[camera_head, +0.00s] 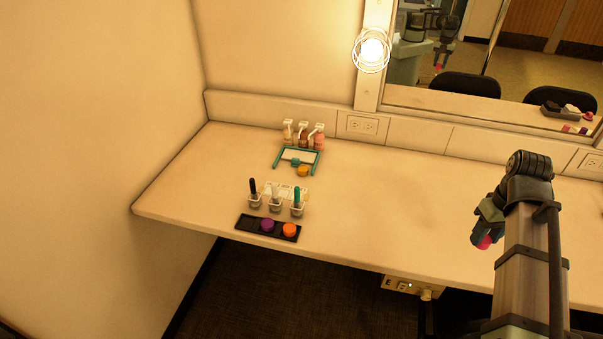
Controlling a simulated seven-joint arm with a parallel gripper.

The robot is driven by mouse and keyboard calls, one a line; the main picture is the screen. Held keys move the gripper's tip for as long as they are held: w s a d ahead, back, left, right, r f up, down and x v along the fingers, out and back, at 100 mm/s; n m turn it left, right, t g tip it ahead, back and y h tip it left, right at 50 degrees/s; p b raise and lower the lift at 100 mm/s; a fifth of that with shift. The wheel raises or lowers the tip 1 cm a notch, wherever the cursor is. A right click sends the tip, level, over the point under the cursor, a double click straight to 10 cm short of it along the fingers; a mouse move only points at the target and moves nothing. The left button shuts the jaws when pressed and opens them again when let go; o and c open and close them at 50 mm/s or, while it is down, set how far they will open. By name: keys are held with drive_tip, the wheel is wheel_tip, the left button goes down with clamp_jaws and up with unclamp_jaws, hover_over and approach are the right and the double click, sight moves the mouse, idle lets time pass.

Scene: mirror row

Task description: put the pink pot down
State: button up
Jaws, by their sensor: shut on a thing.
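The pink pot (484,243) is at the lower end of my gripper (479,236), at the right of the head view. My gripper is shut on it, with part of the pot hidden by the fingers. They appear over the right part of the counter (400,215); I cannot tell the height above it. A black tray (249,229) lies near the counter's front edge at the left. A purple pot (267,225) and an orange pot (289,230) sit in its middle and right parts. The tray's left part looks empty.
Behind the tray stands a white rack (275,207) with several upright tools. Farther back are a teal-edged frame (297,157), a yellow block (303,171) and pump bottles (303,140). The counter's middle is clear. A mirror (510,60) reflects my arm and counter items.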

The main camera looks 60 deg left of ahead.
drive_tip(key=w+d+r+m, duration=0.1)
drive_tip(key=w+d+m, duration=0.25)
drive_tip(key=d, duration=1.15)
drive_tip(key=w+d+m, duration=0.2)
drive_tip(key=w+d, duration=0.3)
drive_tip(key=d, duration=1)
drive_tip(key=s+a+f+n, duration=0.1)
drive_tip(key=s+a+n, duration=0.2)
drive_tip(key=a, duration=1.4)
drive_tip(key=s+a+n, duration=0.2)
drive_tip(key=a+n, duration=0.1)
drive_tip(key=a, duration=1.4)
drive_tip(key=s+a+f+n, duration=0.1)
drive_tip(key=s+a+n, duration=0.6)
drive_tip(key=a, duration=1.2)
drive_tip(key=s+a+f+n, duration=0.15)
drive_tip(key=s+a, duration=0.85)
drive_tip(key=a, duration=1)
drive_tip(key=s+a+f+n, duration=0.1)
drive_tip(key=s+a+n, duration=0.6)
drive_tip(key=a, duration=1.2)
drive_tip(key=shift+m, duration=0.9)
drive_tip(key=shift+s+f, duration=0.35)
drive_tip(key=shift+f, duration=1.2)
drive_tip(key=shift+s+f, duration=0.3)
drive_tip(key=shift+f, duration=1.25)
drive_tip(key=shift+s+f, duration=0.35)
drive_tip(key=shift+f, duration=1.2)
